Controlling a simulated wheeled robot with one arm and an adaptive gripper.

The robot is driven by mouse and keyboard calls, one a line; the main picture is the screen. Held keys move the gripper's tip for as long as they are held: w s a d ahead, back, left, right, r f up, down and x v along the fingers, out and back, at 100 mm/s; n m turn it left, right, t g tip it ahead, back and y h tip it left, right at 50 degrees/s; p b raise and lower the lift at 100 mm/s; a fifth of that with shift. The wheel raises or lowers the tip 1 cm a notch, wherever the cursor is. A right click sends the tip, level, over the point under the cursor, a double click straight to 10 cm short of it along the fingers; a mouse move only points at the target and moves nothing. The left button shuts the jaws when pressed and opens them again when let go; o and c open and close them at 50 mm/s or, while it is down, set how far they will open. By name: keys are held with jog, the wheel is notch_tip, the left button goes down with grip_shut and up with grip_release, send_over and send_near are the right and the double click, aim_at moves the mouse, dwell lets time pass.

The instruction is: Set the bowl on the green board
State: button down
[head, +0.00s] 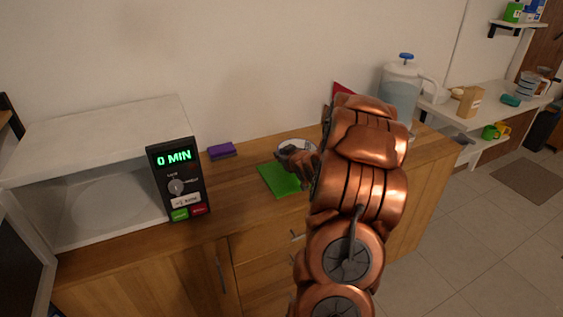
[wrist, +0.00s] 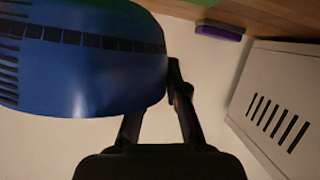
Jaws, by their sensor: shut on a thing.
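The bowl (head: 292,144) shows in the head view as a pale rim and inside, just behind my gripper (head: 298,157). In the wrist view the bowl (wrist: 85,70) is large, blue outside with a band of dark squares, and fills the upper left. My gripper (wrist: 174,75) is shut on the bowl's rim at its right side. The green board (head: 278,181) lies on the wooden counter, in front of and left of the bowl in the head view. My arm and gripper hide part of the bowl and the board's right side. I cannot tell the bowl's height above the counter.
An open white microwave (head: 110,130) stands on the left. A purple sponge (head: 222,150) lies by the wall. A water jug (head: 402,88) stands at the back right, with a red thing (head: 343,90) beside it. Counter left of the board is clear.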

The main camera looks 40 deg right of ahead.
jog(key=shift+f+p, duration=0.5)
jog(key=shift+f, duration=1.2)
jog(key=shift+f, duration=0.1)
jog(key=c, duration=1.2)
grip_release()
jog(key=b+v, duration=0.2)
jog(key=v, duration=1)
jog(key=shift+b, duration=0.35)
jog(key=shift+a, duration=0.1)
